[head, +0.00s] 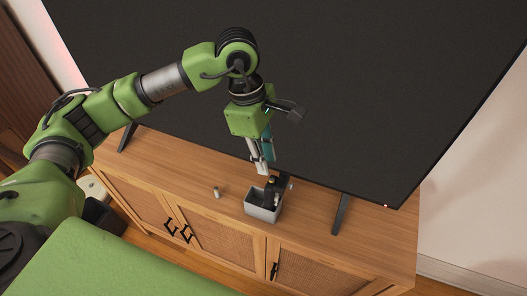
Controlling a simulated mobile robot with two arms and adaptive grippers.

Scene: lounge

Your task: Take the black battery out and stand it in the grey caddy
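The grey caddy (264,214) is a small open box on the wooden cabinet, in front of the television. A dark upright piece (270,188) with a small yellowish top shows at its back edge; it may be the black battery, but it is too small to be sure. My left gripper (264,168) points down just above that piece and the caddy. Its fingers look close together, and I cannot tell whether they touch or hold anything. My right gripper is out of view.
A small pale cylinder (216,192) stands on the cabinet top (315,212) left of the caddy. The large television (360,90) rises close behind, with a black foot (341,213) to the right. The cabinet top is clear between caddy and that foot.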

